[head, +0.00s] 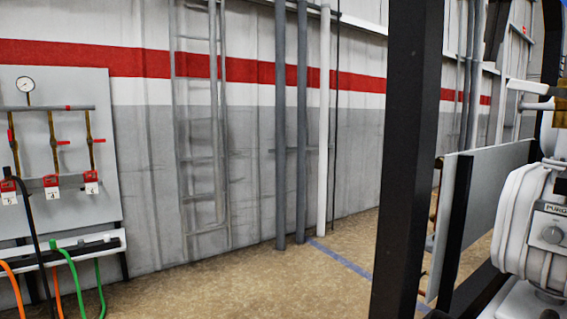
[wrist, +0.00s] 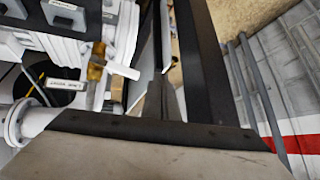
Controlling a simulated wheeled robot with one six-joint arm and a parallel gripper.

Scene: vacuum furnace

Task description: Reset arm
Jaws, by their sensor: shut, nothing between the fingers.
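My gripper (wrist: 161,78) shows in the wrist view, with its dark fingers together above the broad plate at the bottom of the picture. Nothing shows between the fingers. Just left of it is a brass valve (wrist: 96,66) with a white handle, seemingly apart from the fingers, though the depth gap is hard to judge. White equipment with labels (wrist: 68,15) fills the upper left of the wrist view. My gripper and arm are not clearly visible in the head view.
In the head view, a black post (head: 407,160) stands right of centre. White equipment with a knob (head: 540,230) is at the far right. A gauge panel (head: 75,150) with hoses is at the left. A ladder (head: 203,130) and pipes run up the wall. The middle floor (head: 250,285) is clear.

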